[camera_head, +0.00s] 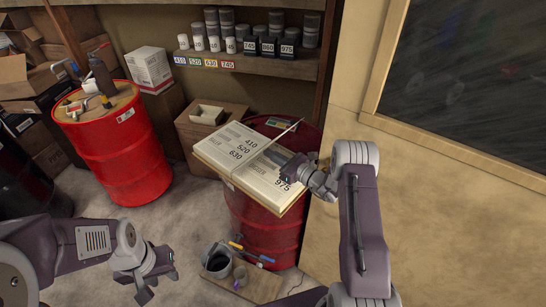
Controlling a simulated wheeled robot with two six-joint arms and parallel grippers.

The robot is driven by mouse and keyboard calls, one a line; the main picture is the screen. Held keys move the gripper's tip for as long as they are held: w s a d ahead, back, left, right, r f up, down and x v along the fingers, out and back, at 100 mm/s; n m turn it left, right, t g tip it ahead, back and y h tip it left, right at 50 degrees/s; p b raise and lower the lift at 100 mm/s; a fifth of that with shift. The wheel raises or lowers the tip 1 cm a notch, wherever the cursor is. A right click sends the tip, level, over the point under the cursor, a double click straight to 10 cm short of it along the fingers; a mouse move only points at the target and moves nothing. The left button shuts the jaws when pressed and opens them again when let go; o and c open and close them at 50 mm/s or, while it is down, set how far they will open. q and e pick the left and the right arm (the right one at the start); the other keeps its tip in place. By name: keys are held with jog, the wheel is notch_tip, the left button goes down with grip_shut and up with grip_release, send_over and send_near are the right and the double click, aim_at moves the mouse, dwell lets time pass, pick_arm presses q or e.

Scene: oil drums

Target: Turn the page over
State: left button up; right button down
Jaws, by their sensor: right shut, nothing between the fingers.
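An open book (222,157) lies on top of a red drum (262,225). A thin page edge (284,131) stands up slantwise near the far side of the book. My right gripper (272,156) is shut and empty, low over the right part of the book, beside the raised page edge. It hides some of the print; whether it touches the page I cannot tell. My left gripper (160,288) is away from the book, low at the left, and looks open and empty.
A second red drum (115,150) with tools stands at the left. A shelf (250,63) with cans and number labels is behind. A bucket (217,262) and tools lie on a board below the book. A wall with a blackboard (470,75) bounds the right.

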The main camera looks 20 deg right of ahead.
jog(key=b+x, duration=0.1)
jog(key=x, duration=0.2)
jog(key=r+b+x, duration=0.1)
jog(key=x, duration=0.2)
jog(key=b+x, duration=0.2)
jog(key=x, duration=0.1)
jog(key=shift+a+r, duration=0.1)
jog(key=shift+r, duration=0.2)
jog(key=shift+w+a+r, duration=0.15)
jog(key=shift+w, duration=0.15)
jog(key=b+x, duration=0.5)
jog(key=x, duration=0.7)
jog(key=shift+b, duration=0.3)
jog(key=shift+s, duration=0.1)
